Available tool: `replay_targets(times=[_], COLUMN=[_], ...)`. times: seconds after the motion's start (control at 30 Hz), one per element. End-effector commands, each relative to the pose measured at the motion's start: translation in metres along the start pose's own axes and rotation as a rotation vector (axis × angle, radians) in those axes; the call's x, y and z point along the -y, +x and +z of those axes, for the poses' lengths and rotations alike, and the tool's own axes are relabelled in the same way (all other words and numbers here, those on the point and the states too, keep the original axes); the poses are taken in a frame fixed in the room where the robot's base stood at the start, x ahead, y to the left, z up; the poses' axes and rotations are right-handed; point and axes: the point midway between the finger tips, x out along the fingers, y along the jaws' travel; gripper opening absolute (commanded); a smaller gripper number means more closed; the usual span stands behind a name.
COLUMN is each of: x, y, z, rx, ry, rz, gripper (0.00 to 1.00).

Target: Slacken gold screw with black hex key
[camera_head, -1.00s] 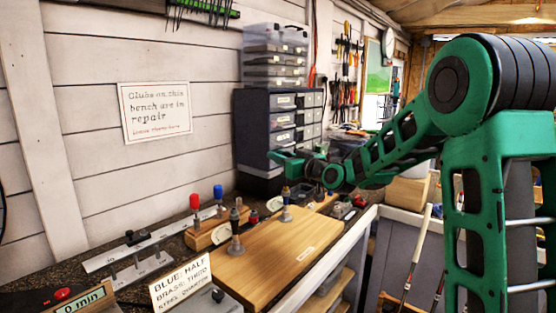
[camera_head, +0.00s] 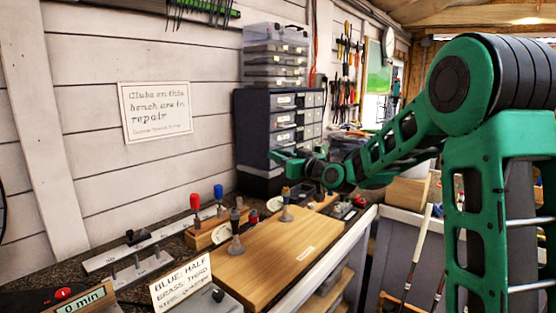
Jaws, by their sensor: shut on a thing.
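A small upright fitting with a gold top (camera_head: 286,191) stands on the wooden board (camera_head: 262,275), on a grey round base; I take it for the gold screw. My gripper (camera_head: 287,171) is over it, at the board's far end. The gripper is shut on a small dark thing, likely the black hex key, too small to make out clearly. I cannot tell whether the key's tip sits in the screw. A second fitting with a grey-brown top (camera_head: 236,217) stands on the board nearer to me.
Red-topped (camera_head: 195,201) and blue-topped (camera_head: 218,192) tools stand by a wooden block left of the board. A card (camera_head: 181,283) reads "BLUE: HALF, BRASS: THIRD, STEEL: QUARTER". A "0 min" display (camera_head: 84,301) is at lower left. Drawer cabinets (camera_head: 283,125) stand close behind my gripper.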

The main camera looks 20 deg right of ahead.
Motion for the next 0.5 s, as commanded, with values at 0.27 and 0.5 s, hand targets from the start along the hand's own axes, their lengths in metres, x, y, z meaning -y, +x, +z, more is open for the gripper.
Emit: replay_targets(times=[0.27,0.5], x=[0.0000,0.0000], y=[0.0001,0.0001], z=[0.0023,0.0072], rx=[0.000,-0.001], ry=[0.000,0.000], rz=[0.000,0.000], gripper=[0.00,0.00])
